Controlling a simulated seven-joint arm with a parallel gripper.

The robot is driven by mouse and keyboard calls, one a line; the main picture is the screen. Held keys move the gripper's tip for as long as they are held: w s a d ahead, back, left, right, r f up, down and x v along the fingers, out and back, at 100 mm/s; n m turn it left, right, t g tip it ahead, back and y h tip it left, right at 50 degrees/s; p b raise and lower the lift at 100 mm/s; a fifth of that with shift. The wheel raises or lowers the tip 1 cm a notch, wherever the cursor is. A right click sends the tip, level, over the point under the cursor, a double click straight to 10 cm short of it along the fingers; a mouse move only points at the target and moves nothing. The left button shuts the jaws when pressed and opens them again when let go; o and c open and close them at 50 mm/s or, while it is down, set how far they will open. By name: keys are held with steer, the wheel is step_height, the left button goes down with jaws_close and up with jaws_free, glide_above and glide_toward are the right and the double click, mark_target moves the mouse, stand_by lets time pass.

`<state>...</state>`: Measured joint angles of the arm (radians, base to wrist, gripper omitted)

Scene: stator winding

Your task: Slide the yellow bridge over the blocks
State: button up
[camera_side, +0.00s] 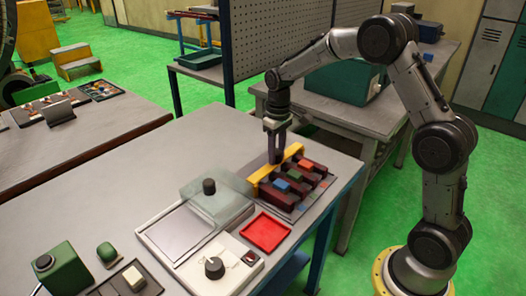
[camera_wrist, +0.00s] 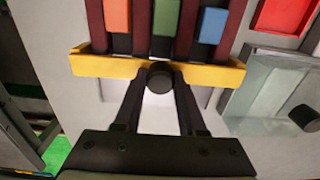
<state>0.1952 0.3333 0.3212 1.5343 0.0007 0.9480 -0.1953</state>
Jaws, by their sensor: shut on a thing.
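The yellow bridge (camera_side: 262,172) is a long bar lying across the ends of the dark red ridges. In the wrist view the yellow bridge (camera_wrist: 107,67) has a dark round knob (camera_wrist: 160,78) at its middle. My gripper (camera_side: 275,160) points down at the bridge; in the wrist view my gripper (camera_wrist: 159,84) is shut on the knob, one finger on each side. An orange-red block (camera_wrist: 117,14), a green block (camera_wrist: 164,18) and a blue block (camera_wrist: 212,25) sit in the slots between the ridges, beyond the bridge. The ridges' ends under the bridge are hidden.
A red tray (camera_side: 265,232) lies on the table in front of the fixture. A clear-covered box (camera_side: 218,200) with a dark knob stands to its left, near a control panel (camera_side: 222,262) with a dial.

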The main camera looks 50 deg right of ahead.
steer(key=shift+s+f, duration=0.2)
steer(key=shift+s, duration=1.45)
steer(key=shift+s+f, duration=0.15)
steer(key=shift+s, duration=1.45)
steer(key=o, duration=0.9)
steer(key=shift+o, duration=0.2)
steer(key=shift+w+r, duration=0.15)
steer(key=shift+r, duration=1.5)
steer(key=shift+w+r, duration=0.1)
steer(key=shift+r, duration=1.5)
step_height(320, 180, up, 8)
steer(key=t, duration=0.2)
glide_above(295, 173)
steer(key=s+a, duration=0.2)
steer(key=a, duration=0.1)
steer(key=s+a+r+n+t, duration=0.1)
steer(key=s+a+r+t, duration=0.15)
steer(key=s, duration=0.35)
steer(key=s+a+f, duration=0.1)
steer(key=s, duration=0.5)
steer(key=s+a+f+m+t, duration=0.1)
steer(key=s+a+f, duration=0.1)
steer(key=s, duration=0.5)
